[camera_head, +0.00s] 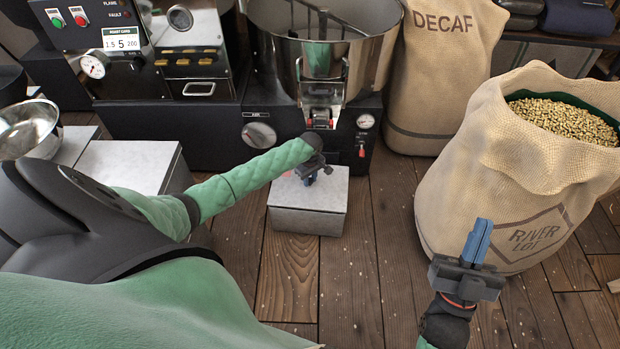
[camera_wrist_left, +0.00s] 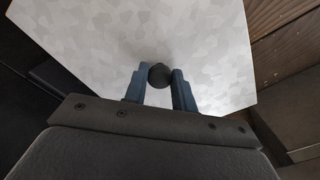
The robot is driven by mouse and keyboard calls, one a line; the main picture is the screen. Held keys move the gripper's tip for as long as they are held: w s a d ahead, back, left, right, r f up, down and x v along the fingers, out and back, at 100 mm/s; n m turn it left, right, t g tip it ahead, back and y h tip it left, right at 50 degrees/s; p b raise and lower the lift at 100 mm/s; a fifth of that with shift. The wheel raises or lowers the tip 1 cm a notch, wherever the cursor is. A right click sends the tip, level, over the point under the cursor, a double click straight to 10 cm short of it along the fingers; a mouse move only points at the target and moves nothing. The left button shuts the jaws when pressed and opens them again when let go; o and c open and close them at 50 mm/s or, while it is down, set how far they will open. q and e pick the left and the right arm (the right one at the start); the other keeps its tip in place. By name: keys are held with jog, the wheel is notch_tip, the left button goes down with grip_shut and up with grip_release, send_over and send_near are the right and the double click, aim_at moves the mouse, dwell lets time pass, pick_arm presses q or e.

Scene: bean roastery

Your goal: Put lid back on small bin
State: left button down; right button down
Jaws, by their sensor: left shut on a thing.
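My left gripper (camera_head: 312,177) is shut on a dark round knob (camera_wrist_left: 159,76). The knob stands on a pale grey, mottled metal lid (camera_wrist_left: 195,40), which fills much of the left wrist view. In the head view, the lid's flat top (camera_head: 325,192) is at the top of a small galvanized bin (camera_head: 306,222) on the floor, below the roaster. I cannot tell whether the lid is seated or slightly raised. My right gripper (camera_head: 480,240) is at the lower right, its blue fingers together with nothing visible between them, apart from the bin.
The roaster (camera_head: 240,120) stands behind the bin. A full burlap sack (camera_head: 500,170) is at the right and a DECAF sack (camera_head: 430,80) behind. Another galvanized box (camera_head: 125,165) and a metal bowl (camera_head: 30,128) are at the left. Plank floor (camera_head: 370,270) is open in front.

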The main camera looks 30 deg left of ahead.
pick_arm(q)
jog(key=shift+f+p, duration=0.5)
jog(key=shift+p, duration=1.1)
dwell(2.2)
jog(key=c, duration=1.1)
grip_release()
jog(key=shift+o, duration=0.7)
jog(key=o, duration=0.4)
jog(key=shift+c, duration=0.2)
jog(key=shift+r+p, duration=3)
jog(key=shift+p, duration=0.4)
